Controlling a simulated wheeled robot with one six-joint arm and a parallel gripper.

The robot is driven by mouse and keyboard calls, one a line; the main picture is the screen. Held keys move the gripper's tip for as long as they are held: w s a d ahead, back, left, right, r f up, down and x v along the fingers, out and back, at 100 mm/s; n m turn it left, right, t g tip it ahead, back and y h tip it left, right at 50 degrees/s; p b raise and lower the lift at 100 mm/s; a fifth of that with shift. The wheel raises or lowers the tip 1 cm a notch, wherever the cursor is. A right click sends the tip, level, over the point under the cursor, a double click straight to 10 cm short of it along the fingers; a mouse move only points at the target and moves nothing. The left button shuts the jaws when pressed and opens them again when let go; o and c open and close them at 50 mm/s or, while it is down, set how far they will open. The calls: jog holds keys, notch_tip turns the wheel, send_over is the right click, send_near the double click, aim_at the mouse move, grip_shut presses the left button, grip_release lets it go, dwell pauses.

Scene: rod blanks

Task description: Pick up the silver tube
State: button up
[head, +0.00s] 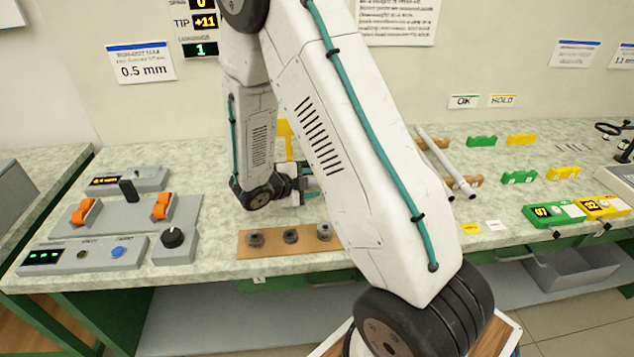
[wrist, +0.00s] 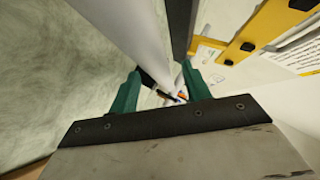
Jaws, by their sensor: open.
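A long silver tube (head: 446,161) lies slanted across brown supports (head: 434,144) on the bench, right of my arm in the head view. A second tube end shows beside it, mostly hidden behind my arm. My gripper (head: 310,184) points right at the bench's middle, left of the tubes, partly covered by my arm. In the wrist view my gripper (wrist: 160,88) has its two green fingers apart. A pale cylinder (wrist: 135,40) runs from the top edge towards the finger gap. I cannot tell whether it lies between the fingers or beyond them.
A yellow bracket (head: 284,138) stands behind my gripper. A wooden block with several dark round pieces (head: 290,237) lies at the front edge. A control panel (head: 120,222) is at left. Green and yellow holders (head: 519,177) and displays (head: 553,213) are at right.

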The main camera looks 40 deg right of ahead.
grip_shut()
jog(key=shift+r, duration=0.1)
